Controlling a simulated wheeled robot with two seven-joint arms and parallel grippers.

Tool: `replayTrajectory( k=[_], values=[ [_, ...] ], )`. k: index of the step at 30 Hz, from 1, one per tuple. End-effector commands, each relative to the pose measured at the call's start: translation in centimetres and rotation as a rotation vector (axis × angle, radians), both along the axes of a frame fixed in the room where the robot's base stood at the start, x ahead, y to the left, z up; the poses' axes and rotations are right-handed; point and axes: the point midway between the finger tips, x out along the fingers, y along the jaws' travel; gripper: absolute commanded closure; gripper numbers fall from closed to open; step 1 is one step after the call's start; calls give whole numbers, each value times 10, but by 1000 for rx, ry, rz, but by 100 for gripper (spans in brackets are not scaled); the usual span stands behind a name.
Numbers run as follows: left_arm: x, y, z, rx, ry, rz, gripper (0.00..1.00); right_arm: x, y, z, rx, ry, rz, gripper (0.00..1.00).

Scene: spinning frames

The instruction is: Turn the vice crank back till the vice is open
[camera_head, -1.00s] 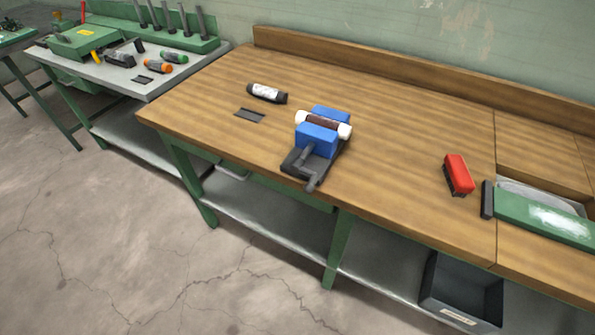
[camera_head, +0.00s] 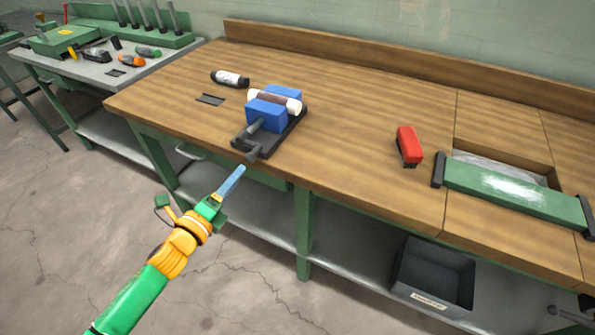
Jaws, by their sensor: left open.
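The vice (camera_head: 266,116) stands near the front edge of the wooden bench. It has two blue jaws on a dark base. A white roller with a brown middle (camera_head: 272,98) sits between the jaws and seems to touch both. The grey vice crank (camera_head: 252,152) sticks out at the front, with its handle end low near the bench edge. My left gripper (camera_head: 238,173) comes in from the lower left, in front of the bench edge and just short of the crank. It is open and touches nothing; its blue fingers overlap in this view. My right gripper is not in view.
A dark tube with a white label (camera_head: 230,79) and a small dark plate (camera_head: 210,99) lie left of the vice. A red block-like tool (camera_head: 408,145) lies to its right, near a green plate (camera_head: 515,190). A grey bin (camera_head: 435,275) is below. The bench's middle is clear.

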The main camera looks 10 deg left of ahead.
Motion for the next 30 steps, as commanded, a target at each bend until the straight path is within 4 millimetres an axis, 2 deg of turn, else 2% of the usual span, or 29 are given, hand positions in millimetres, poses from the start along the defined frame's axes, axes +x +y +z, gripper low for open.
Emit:
replayTrajectory(
  k=[2,5,15,19,26,27,30],
  values=[
    [0,-11,23,84,-89,-51,39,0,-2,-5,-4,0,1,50],
    [7,-18,34,118,-126,-68,39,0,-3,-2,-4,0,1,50],
    [58,-36,33,113,-120,-65,39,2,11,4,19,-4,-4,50],
    [65,-39,32,112,-118,-65,39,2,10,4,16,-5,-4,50],
    [66,-39,31,113,-117,-65,39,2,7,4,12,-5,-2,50],
    [66,-39,31,113,-117,-65,44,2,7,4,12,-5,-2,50],
    [66,-39,31,112,-117,-65,71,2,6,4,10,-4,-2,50]
  ],
)
